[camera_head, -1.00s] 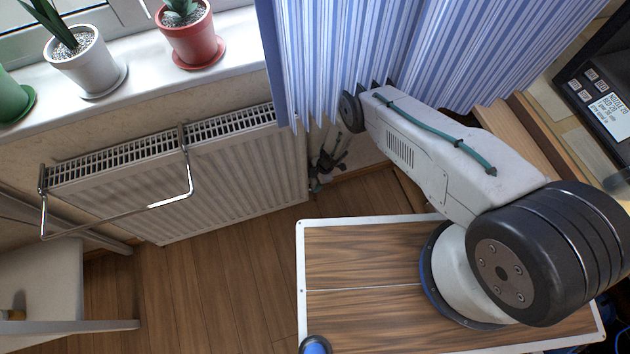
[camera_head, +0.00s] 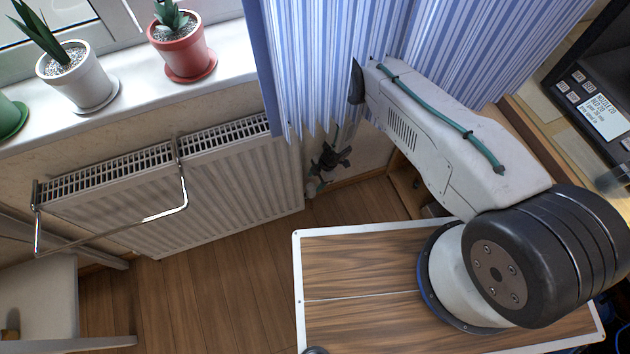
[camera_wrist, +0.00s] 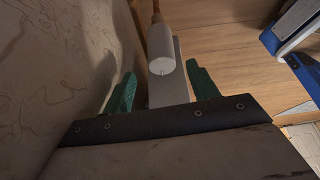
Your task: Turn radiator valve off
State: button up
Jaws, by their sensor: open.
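A white cylindrical valve knob (camera_wrist: 161,50) shows at the top middle of the wrist view, with a copper-coloured pipe (camera_wrist: 156,12) above it. My gripper (camera_wrist: 161,70) is open, and its two green fingers lie to either side of the knob's lower end. I see no finger touching it. A pale flat strip (camera_wrist: 172,88) shows between the fingers. In the head view my gripper (camera_head: 330,160) is small and dark, low beside the right end of the white radiator (camera_head: 225,180). The knob cannot be made out clearly there.
A blue striped curtain (camera_head: 320,60) hangs beside my arm and hides part of it. The sill (camera_head: 125,110) holds potted plants. A metal rail (camera_head: 110,233) sticks out from the radiator. The wooden floor (camera_head: 225,265) in front is clear. A wall fills the wrist view's left.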

aim_at(309, 190)
jog(key=shift+s+a+m, duration=0.1)
jog(key=shift+s+m, duration=0.2)
jog(key=shift+m, duration=0.2)
jog(key=shift+s+m+t, duration=0.3)
jog(key=shift+m+t, duration=0.2)
jog(key=shift+m, duration=0.4)
jog(key=shift+m+t, duration=0.4)
jog(key=shift+m, duration=0.5)
jog(key=shift+x, duration=3.95)
jog(key=c, duration=1)
